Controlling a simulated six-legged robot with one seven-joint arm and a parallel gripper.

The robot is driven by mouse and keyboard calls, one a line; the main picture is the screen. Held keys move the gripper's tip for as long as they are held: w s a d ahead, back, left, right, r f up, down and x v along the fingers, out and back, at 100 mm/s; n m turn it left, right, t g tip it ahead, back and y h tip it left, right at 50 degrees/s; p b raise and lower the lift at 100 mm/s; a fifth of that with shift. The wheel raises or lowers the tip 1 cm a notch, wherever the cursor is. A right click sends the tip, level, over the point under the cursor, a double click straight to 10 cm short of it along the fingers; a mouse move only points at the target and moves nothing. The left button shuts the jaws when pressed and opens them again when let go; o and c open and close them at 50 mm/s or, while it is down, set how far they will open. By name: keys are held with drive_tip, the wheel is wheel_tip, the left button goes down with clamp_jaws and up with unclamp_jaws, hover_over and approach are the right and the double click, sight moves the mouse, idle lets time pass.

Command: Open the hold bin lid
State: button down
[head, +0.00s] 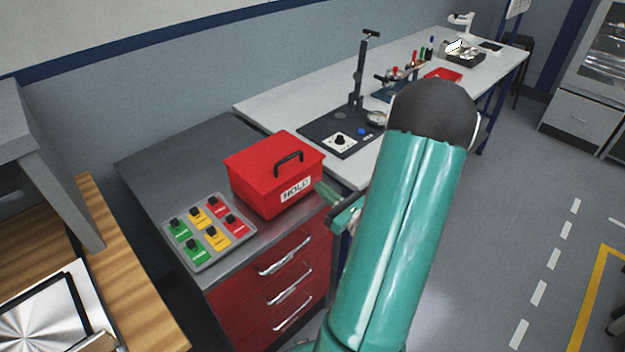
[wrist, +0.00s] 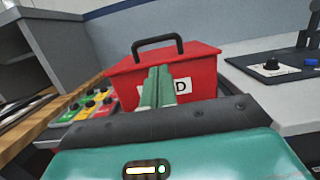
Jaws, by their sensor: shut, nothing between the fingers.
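The red hold bin (head: 262,190) sits on the dark grey top of a red drawer cabinet, with a white HOLD label on its front. Its red lid (head: 262,157) is closed and has a black arched handle (head: 288,157) on top. In the wrist view the bin (wrist: 203,77) is straight ahead, with the handle (wrist: 157,42) upright above it. My gripper (wrist: 158,72) is shut and empty in front of the bin's front face, covering part of the label. In the head view my gripper (head: 322,187) is just right of the bin, partly behind my arm. Whether it touches the bin cannot be told.
A grey panel of green, yellow and red blocks (head: 209,232) lies left of the bin. A white bench (head: 270,104) with a black stand (head: 360,80) is behind and right. Red drawers (head: 270,270) with metal handles are below. A grey shelf stands left.

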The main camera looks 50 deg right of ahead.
drive_tip(key=a+x, duration=0.1)
drive_tip(key=x, duration=0.8)
drive_tip(key=shift+d, duration=0.25)
drive_tip(key=shift+w, duration=0.1)
drive_tip(key=shift+d+r, duration=0.1)
drive_tip(key=shift+r, duration=0.2)
drive_tip(key=shift+w+r, duration=0.1)
